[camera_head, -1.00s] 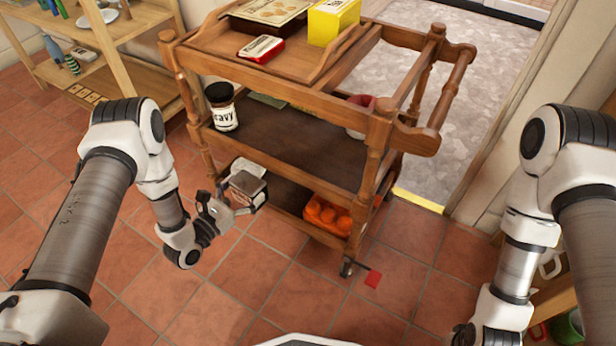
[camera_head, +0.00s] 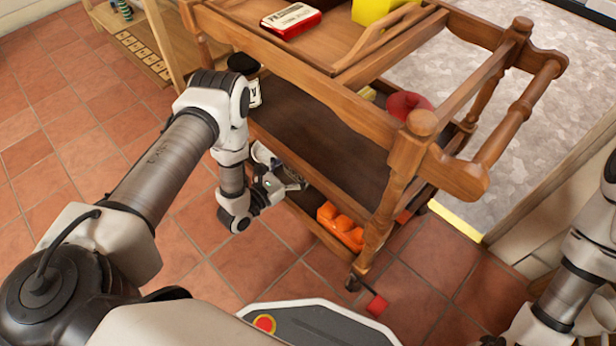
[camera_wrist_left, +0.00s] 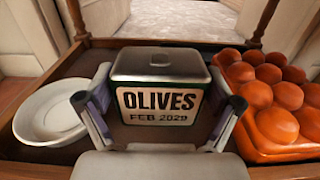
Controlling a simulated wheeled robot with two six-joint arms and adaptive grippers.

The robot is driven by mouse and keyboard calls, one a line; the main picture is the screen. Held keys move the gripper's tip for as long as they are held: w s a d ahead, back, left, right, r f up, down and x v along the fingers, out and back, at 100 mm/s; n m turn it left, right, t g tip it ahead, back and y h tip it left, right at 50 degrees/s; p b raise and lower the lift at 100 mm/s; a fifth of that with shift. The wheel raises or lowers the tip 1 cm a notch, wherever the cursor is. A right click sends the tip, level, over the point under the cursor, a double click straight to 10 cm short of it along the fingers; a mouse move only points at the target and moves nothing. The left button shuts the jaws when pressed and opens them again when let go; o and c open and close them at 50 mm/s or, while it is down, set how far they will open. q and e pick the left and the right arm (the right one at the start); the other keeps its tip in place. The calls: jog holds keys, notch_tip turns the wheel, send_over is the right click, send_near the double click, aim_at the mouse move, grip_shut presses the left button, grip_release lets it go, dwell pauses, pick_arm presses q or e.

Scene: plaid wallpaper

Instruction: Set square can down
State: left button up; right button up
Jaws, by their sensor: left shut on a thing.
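The square can (camera_wrist_left: 160,92) is a dark green tin with a grey lid and a label reading "OLIVES FEB 2029". It stands upright in the left wrist view, at the cart's bottom shelf (camera_wrist_left: 60,165). My left gripper (camera_wrist_left: 162,108) is shut on it, with one finger at each side. In the head view my left gripper (camera_head: 282,182) reaches in under the middle shelf, and the can is mostly hidden there. I cannot tell whether the can's base touches the shelf. My right gripper is out of view.
An orange egg-tray-like object (camera_wrist_left: 275,105) sits close right of the can. A white bowl (camera_wrist_left: 50,112) is at left. The cart's middle shelf (camera_head: 325,150) is overhead, with a dark-lidded jar (camera_head: 246,75). A wooden post (camera_head: 385,215) stands at the front corner.

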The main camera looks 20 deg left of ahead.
aim_at(293, 179)
pick_arm(q)
notch_tip(293, 179, down, 4)
jog(key=shift+f+b, duration=0.1)
jog(key=shift+b, duration=1.05)
jog(key=shift+r, duration=0.2)
jog(key=shift+f, duration=0.25)
jog(key=o, duration=1.2)
jog(key=shift+c, duration=0.2)
jog(key=shift+r, duration=0.1)
